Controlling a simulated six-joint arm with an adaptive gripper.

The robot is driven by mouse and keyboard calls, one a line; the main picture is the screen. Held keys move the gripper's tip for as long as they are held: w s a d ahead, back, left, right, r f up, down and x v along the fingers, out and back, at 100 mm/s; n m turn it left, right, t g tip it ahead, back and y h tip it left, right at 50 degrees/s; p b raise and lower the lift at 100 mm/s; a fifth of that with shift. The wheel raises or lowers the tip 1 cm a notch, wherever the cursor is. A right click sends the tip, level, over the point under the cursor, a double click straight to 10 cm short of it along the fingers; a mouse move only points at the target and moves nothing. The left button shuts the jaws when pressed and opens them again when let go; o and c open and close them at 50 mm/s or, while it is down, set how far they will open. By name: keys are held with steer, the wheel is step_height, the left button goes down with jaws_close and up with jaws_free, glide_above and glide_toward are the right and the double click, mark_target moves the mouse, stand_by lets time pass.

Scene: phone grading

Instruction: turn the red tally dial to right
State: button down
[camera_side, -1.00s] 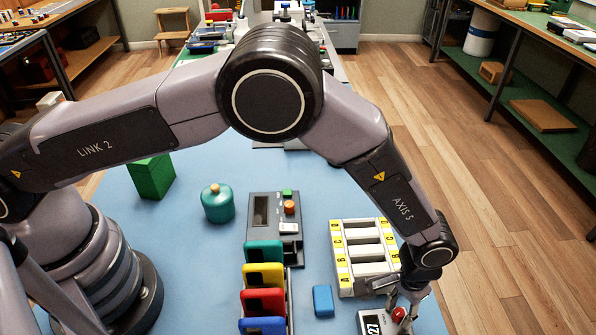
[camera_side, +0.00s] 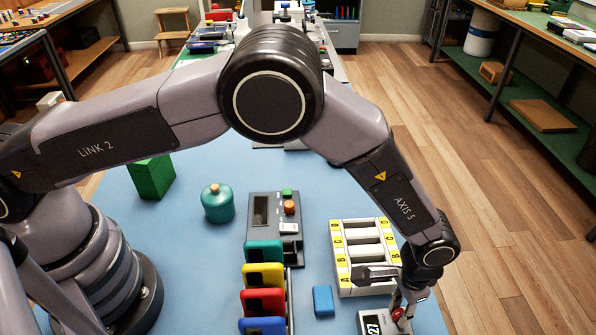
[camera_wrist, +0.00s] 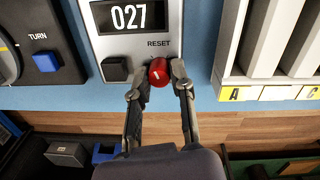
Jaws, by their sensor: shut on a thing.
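The red tally dial (camera_wrist: 159,72) is a small round knob with a short pale mark on it. It sits below the word RESET on the grey tally counter (camera_wrist: 108,45), whose display reads 027. In the wrist view my gripper (camera_wrist: 161,74) has one finger on each side of the dial, shut on it. In the side view the counter (camera_side: 371,323) is at the bottom right, and my gripper (camera_side: 402,308) reaches down onto the dial (camera_side: 398,313), partly hiding it.
A white rack (camera_side: 344,284) with yellow lettered strips stands just behind the counter. A blue block (camera_side: 323,300) lies left of it. Coloured phones (camera_side: 264,275) stand in a row further left. In the wrist view a black square button (camera_wrist: 115,68) is left of the dial.

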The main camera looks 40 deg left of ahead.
mark_target(402, 309)
steer(key=m, duration=0.5)
steer(key=shift+m, duration=0.3)
steer(key=m, duration=0.4)
steer(key=shift+m+y, duration=0.3)
steer(key=c, duration=1.3)
jaws_free()
steer(key=shift+o, duration=0.2)
steer(key=shift+r, duration=0.1)
step_height(402, 309, up, 12)
steer(key=shift+w, duration=0.3)
